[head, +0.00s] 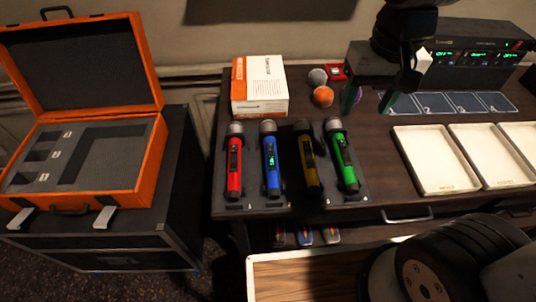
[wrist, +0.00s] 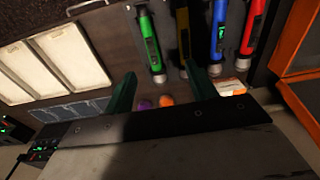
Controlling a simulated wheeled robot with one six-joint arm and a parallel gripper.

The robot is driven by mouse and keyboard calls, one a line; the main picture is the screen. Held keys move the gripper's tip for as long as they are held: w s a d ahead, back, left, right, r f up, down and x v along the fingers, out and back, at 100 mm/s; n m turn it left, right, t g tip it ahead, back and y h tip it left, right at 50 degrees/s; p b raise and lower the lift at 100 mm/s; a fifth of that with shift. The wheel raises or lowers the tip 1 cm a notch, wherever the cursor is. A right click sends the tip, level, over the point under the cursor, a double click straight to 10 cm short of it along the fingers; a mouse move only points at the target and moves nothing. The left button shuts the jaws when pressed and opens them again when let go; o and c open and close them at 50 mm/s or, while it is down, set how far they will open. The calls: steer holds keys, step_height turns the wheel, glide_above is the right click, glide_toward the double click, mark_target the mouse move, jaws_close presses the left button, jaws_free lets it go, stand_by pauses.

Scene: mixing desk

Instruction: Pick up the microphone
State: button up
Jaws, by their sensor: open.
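Several microphones lie side by side in a dark holder on the desk: red (head: 234,165), blue (head: 270,160), yellow (head: 307,160) and green (head: 343,162). In the wrist view the green one (wrist: 150,40), blue one (wrist: 218,30) and red one (wrist: 250,40) show, with the yellow one partly hidden behind a finger. My gripper (head: 370,100) is open and empty, above the desk beyond and right of the green microphone. Its two dark green fingers are spread in the wrist view (wrist: 163,85), with no microphone between them.
A white and orange box (head: 259,88) stands behind the microphones, with foam balls (head: 322,96) beside it. White trays (head: 436,160) and numbered cards (head: 402,103) are to the right; receivers (head: 470,52) stand behind. An open orange case (head: 140,160) is at left.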

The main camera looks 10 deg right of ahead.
steer(key=w+a+f, duration=0.7)
steer(key=a, duration=0.2)
glide_above(270, 144)
steer(key=shift+g, duration=0.4)
steer(key=f, duration=0.7)
steer(key=shift+d, duration=0.4)
steer(key=f, duration=0.8)
steer(key=shift+w+a+f, duration=0.2)
steer(key=shift+w+a, duration=0.15)
steer(key=shift+w, duration=0.05)
jaws_close()
